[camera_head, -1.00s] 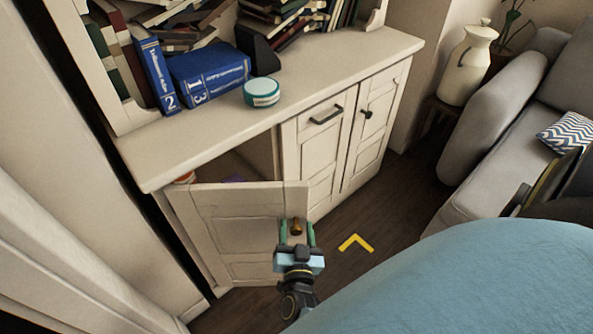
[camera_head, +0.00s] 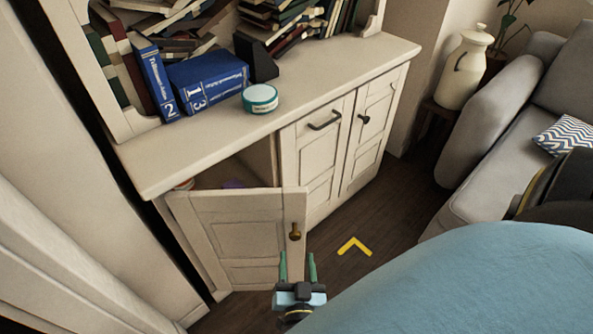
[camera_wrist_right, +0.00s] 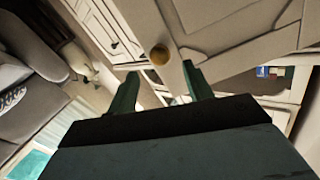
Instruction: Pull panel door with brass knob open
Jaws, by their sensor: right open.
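The panel door (camera_head: 250,238) at the left of the white cabinet stands swung open, with a dark gap behind its top edge. Its brass knob (camera_head: 295,232) is near the door's free edge. My right gripper (camera_head: 298,262) is open and empty, below and apart from the knob in the head view. In the right wrist view the knob (camera_wrist_right: 159,55) lies beyond the two green fingers (camera_wrist_right: 160,85), with nothing between them. My left gripper is not in view.
The cabinet top (camera_head: 330,75) holds blue books (camera_head: 208,80) and a round teal tin (camera_head: 260,98). Two closed fronts with dark handles are right of the open door. A grey sofa (camera_head: 490,150) stands at right. A yellow floor mark (camera_head: 354,246) lies on clear wooden floor.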

